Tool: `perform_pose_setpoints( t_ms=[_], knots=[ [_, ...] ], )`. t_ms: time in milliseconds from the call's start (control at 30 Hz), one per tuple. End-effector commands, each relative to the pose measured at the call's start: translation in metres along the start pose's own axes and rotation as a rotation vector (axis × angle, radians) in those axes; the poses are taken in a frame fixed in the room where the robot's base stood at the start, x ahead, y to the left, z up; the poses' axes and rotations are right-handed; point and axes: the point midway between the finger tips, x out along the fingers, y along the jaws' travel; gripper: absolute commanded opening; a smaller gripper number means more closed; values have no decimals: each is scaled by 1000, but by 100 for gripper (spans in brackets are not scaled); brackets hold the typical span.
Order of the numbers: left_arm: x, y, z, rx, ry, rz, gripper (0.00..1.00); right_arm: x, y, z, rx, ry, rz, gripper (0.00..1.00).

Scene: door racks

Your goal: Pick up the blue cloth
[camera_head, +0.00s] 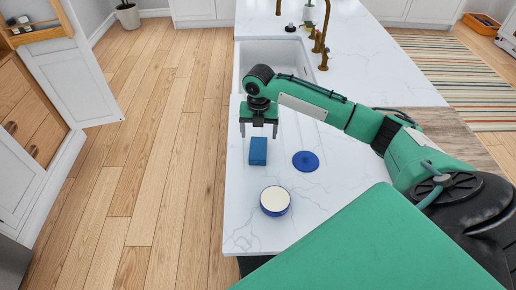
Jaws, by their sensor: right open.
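A blue rectangular piece (258,151), which looks like the folded blue cloth, lies on the white countertop near its left edge. My right gripper (259,130) points down just above and behind it, fingers apart and empty. The cloth appears clear of the fingers; the exact height gap is hard to tell. My left gripper is not in view.
A flat dark-blue round item (305,161) lies right of the cloth. A round blue container with a cream top (275,200) stands in front. The sink (262,60) and brass faucet (321,35) are behind. The counter's left edge is close.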

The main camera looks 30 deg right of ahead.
Motion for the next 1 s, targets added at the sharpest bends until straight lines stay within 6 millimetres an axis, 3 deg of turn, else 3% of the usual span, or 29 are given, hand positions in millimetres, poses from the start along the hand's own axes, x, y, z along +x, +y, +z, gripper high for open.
perform_pose_setpoints(
  t_ms=[100,367,700,933,1000],
  knots=[
    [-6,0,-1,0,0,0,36,16,0,0,0,2,-1,80],
    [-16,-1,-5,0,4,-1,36,33,1,0,2,1,-1,80],
    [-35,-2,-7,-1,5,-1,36,75,1,2,0,0,-1,80],
    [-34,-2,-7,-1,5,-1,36,78,1,3,0,-2,0,80],
    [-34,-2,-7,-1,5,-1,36,78,1,3,0,-2,0,70]
  ],
)
